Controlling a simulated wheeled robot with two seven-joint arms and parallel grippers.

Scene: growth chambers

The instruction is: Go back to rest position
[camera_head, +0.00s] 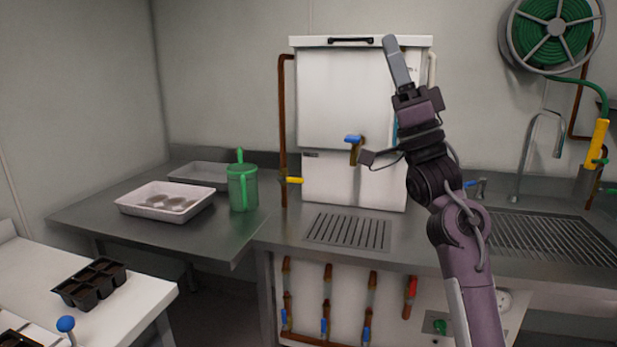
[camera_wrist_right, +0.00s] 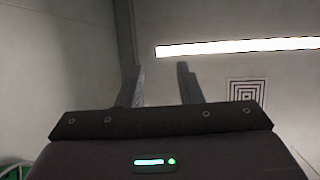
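My right arm rises from the bottom right in the head view, with its gripper (camera_head: 392,45) held up high in front of the white cabinet. The fingers point upward, and seen from the side they overlap. In the right wrist view the two dark fingers of the right gripper (camera_wrist_right: 160,72) stand apart, with nothing between them but wall behind. The gripper is open and empty. My left arm and left gripper are not in view.
The white cabinet (camera_head: 343,100) with a blue-handled tap stands behind the arm on the steel counter (camera_head: 120,220). A white tray (camera_head: 130,209), a green jug (camera_head: 243,190) and a drain grate (camera_head: 347,232) are on it. A black cell tray (camera_head: 90,284) lies on the white table.

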